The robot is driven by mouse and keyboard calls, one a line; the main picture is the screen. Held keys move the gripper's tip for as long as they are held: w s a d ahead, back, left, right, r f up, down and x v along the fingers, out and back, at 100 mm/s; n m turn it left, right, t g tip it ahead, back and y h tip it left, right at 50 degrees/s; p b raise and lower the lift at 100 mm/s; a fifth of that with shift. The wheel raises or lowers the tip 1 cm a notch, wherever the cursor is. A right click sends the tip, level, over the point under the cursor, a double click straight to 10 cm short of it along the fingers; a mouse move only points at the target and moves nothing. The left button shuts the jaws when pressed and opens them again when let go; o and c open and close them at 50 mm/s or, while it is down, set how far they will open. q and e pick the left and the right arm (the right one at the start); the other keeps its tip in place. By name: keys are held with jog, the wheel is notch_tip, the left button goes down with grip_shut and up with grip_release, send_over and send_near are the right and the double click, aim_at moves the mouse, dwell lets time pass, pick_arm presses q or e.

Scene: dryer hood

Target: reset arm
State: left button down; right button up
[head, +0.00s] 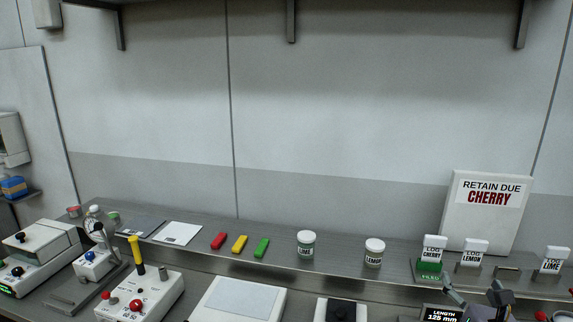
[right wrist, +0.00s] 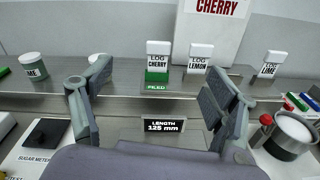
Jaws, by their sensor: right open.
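My right gripper (head: 478,296) shows at the bottom right of the head view, low in front of the shelf and near the length display. In the right wrist view my right gripper (right wrist: 160,84) has its two fingers spread wide apart, with nothing between them. Beyond the fingers stand the white LOG CHERRY block (right wrist: 158,52) in a green base marked FILED and the LOG LEMON block (right wrist: 199,55). The fingers appear apart from both. My left gripper is in neither view.
A LENGTH 125 mm display (right wrist: 164,126) sits below the shelf edge. The RETAIN DUE CHERRY board (head: 487,213) leans behind the blocks. Two jars (head: 307,244), coloured bars (head: 240,244) and machines with levers (head: 140,295) line the bench. The air above the shelf is clear.

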jog(key=s+a+f+m+g, duration=0.3)
jog(key=s+a+f+m, duration=0.1)
jog(key=s+f+m, duration=0.3)
jog(key=s+a+f+m+g, duration=0.3)
jog(key=s+a+f+m, duration=0.1)
jog(key=f+m, duration=0.45)
jog(key=s+a+f+m+g+y, duration=0.3)
jog(key=s+a+f+m+g, duration=0.15)
jog(key=s+m, duration=0.35)
jog(key=s+a+f+m+g+y, duration=0.2)
jog(key=s+a+f+m+g, duration=0.3)
jog(key=s, duration=0.6)
notch_tip(320, 180, down, 32)
jog(key=s+b, duration=0.2)
jog(key=b, duration=0.4)
pick_arm(q)
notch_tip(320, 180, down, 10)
jog(key=b, duration=0.4)
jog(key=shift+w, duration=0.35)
pick_arm(e)
jog(key=s+d+f, duration=0.2)
jog(key=s+f, duration=1.3)
jog(key=f, duration=0.3)
jog(key=shift+s+f, duration=0.35)
jog(key=shift+f, duration=0.05)
